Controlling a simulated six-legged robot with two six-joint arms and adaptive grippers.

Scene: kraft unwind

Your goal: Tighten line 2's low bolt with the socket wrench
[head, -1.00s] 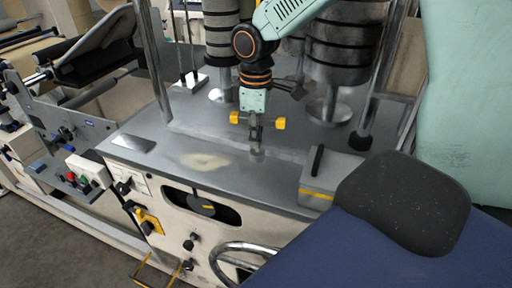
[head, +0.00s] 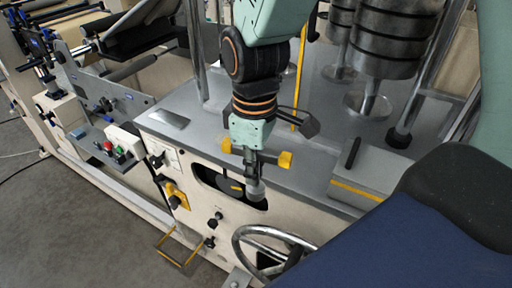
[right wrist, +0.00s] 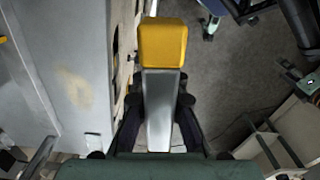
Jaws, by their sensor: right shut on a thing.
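My right gripper (head: 255,160) is shut on the socket wrench, in front of the slot in the cream front panel. I cannot tell which part is line 2's low bolt. My left gripper is not in view.
A chrome handwheel (head: 270,247) sticks out below right of the wrench. A grey box (head: 372,182) stands on the grey top (head: 210,125). The floor at lower left is clear.

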